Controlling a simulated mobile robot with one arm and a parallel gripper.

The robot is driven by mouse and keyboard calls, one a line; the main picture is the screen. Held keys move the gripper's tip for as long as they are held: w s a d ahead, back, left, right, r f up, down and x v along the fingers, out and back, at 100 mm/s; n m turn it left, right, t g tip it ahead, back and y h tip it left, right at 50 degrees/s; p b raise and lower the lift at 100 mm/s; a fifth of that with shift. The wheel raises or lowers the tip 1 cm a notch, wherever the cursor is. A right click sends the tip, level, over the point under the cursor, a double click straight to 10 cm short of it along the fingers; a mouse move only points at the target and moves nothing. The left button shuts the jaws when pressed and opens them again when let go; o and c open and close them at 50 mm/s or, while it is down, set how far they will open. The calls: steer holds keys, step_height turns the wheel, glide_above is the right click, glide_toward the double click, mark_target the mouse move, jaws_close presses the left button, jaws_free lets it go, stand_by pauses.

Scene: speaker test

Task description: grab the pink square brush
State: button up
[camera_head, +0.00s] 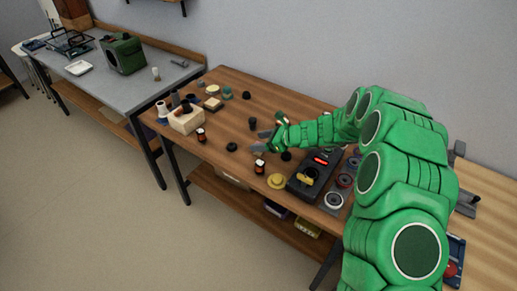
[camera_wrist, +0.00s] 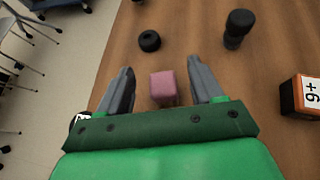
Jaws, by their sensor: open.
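A pink square block (camera_wrist: 163,88), which looks like the pink square brush, sits on the wooden table in the wrist view. My gripper (camera_wrist: 160,66) is open, with one grey finger on each side of the pink block. There are gaps between the block and both fingers, and nothing is held. The near edge of the block is close to my green palm. In the head view my gripper (camera_head: 262,140) is low over the middle of the table; I cannot make out the pink block there.
A black ring (camera_wrist: 149,41) and a dark knobbed piece (camera_wrist: 238,28) stand beyond my fingers. An orange and black block (camera_wrist: 302,96) is at the right. A yellow round piece (camera_head: 276,181) and a black device (camera_head: 313,174) are near my arm. A grey workbench (camera_head: 125,90) stands further left.

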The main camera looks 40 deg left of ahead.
steer(key=f, duration=0.1)
steer(key=a+f, duration=0.1)
steer(key=shift+s+a+f, duration=0.25)
steer(key=shift+a+f, duration=0.3)
steer(key=shift+a, duration=0.25)
steer(key=c, duration=1.1)
steer(key=shift+o, duration=0.2)
